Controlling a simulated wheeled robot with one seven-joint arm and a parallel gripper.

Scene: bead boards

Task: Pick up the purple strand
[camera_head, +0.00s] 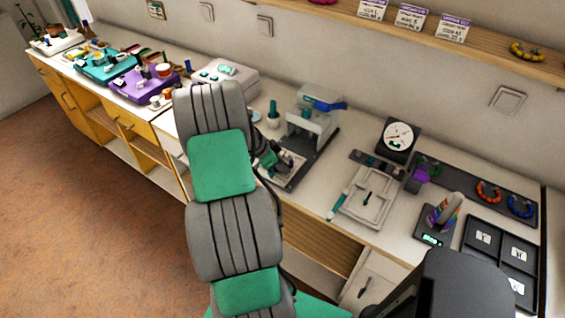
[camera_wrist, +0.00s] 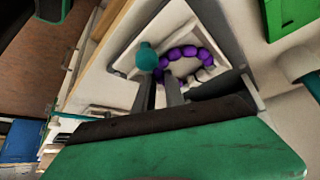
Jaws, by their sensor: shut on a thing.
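The purple strand (camera_wrist: 190,55) shows in the wrist view as a curved row of round purple beads over a white tray (camera_wrist: 120,68). My gripper (camera_wrist: 160,84) has its two dark fingers close together at the strand's near left end. It is shut on the beads there, though the exact contact is partly hidden by the fingers. A teal ball (camera_wrist: 147,56) sits right beside the held end; I cannot tell if it is joined to the strand. In the head view my gripper is low beside the press, mostly behind my arm, and I cannot make out the strand.
A grey press with a blue lever (camera_head: 326,104) stands close by my gripper. To the right are a white tray (camera_head: 369,194), a dial (camera_head: 397,138) and a black sorting tray (camera_head: 499,250).

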